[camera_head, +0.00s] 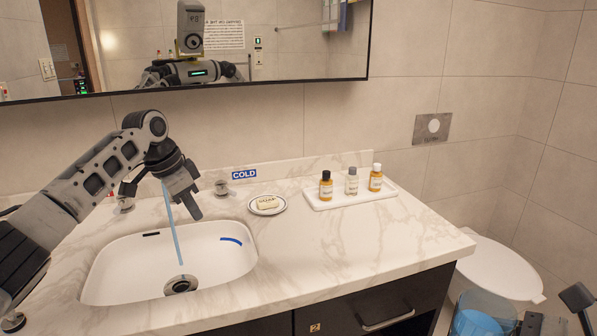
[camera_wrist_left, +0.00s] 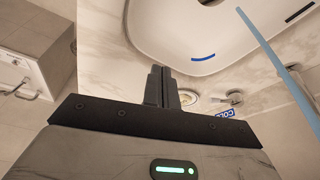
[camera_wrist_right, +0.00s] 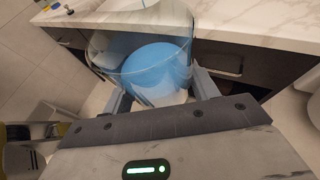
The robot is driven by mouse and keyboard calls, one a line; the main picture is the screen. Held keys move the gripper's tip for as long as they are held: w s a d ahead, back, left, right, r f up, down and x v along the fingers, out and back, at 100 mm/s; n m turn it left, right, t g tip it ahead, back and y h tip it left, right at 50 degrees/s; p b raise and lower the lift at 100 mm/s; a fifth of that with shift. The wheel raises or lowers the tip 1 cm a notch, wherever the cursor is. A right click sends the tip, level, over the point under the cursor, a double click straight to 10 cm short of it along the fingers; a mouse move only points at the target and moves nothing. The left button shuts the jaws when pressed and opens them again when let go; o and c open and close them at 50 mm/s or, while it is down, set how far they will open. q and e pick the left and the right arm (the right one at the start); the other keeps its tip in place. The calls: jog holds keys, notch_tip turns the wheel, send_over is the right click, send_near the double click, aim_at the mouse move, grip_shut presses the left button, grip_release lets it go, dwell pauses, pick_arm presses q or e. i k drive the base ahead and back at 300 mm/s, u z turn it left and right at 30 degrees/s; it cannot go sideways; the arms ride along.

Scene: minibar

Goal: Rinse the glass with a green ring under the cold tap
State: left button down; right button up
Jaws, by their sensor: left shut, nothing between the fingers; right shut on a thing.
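My right gripper (camera_wrist_right: 160,92) is shut on a large clear glass (camera_wrist_right: 158,62) with a blue surface inside. The glass also shows at the bottom right of the head view (camera_head: 482,312), in front of the counter. I cannot make out a green ring on it. My left gripper (camera_head: 195,214) is shut and empty, pointing down over the basin's back edge. Its closed fingers show in the left wrist view (camera_wrist_left: 162,74). A blue water stream (camera_head: 175,235) falls into the basin (camera_head: 215,258); its spout is hidden behind my left arm. The cold tap handle (camera_head: 222,188) stands beside the COLD label (camera_head: 244,174).
A soap dish (camera_head: 267,210) with soap sits right of the basin. A white tray (camera_head: 335,202) with three small bottles stands at the back. The right front counter (camera_head: 370,245) is clear. A toilet with a white lid (camera_head: 495,265) is at the right, near the glass.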

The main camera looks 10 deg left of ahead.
aim_at(221, 185)
jog(key=i, duration=0.95)
